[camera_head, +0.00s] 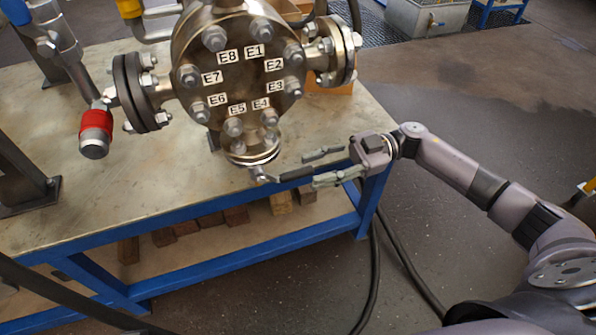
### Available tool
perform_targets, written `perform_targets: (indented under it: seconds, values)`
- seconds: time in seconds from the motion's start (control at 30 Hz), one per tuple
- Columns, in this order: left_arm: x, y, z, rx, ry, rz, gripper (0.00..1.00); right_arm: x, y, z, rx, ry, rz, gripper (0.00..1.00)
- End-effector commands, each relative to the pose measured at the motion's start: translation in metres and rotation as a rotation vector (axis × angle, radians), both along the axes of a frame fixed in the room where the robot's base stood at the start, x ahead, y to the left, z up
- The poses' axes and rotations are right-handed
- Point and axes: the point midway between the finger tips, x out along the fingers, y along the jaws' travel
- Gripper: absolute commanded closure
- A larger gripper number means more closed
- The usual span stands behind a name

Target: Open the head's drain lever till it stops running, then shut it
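The vessel head (240,70) is a round, bolted metal flange with labels E1 to E8 around its face. A drain fitting (250,150) hangs at its underside. The drain lever (296,174) has a black grip and points right from the fitting, out near the bench edge. My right gripper (308,170) comes in from the right with its two fingers apart. The tip of the black grip lies between or just at the fingertips; contact cannot be told. No running liquid can be made out. My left gripper is not in view.
The vessel stands over a bench with a pale top (60,200) and blue frame (220,262). A red-capped fitting (95,130) is at left. Wooden blocks (200,222) lie on the lower shelf. A black hose (375,270) hangs to the floor. Open floor lies at right.

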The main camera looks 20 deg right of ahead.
Motion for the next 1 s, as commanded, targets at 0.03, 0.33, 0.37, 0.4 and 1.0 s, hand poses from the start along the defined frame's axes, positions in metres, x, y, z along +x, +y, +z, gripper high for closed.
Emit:
perform_targets:
  seconds: [0.03, 0.33, 0.37, 0.4, 1.0]
  values:
    - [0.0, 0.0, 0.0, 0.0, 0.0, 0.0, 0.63, -0.001, 0.01, 0.0, 0.001, -0.001, 0.003, 0.63]
    - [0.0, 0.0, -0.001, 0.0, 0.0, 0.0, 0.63, -0.002, 0.044, 0.0, 0.001, 0.0, 0.0, 0.63]
    - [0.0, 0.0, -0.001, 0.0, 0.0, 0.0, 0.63, -0.001, 0.045, 0.0, 0.001, 0.0, 0.0, 0.63]
    - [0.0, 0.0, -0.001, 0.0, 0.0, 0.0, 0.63, -0.002, 0.046, 0.0, 0.0, 0.0, -0.001, 0.63]
    - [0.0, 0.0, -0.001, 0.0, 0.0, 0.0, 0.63, -0.001, 0.046, 0.0, -0.001, 0.0, -0.001, 0.86]
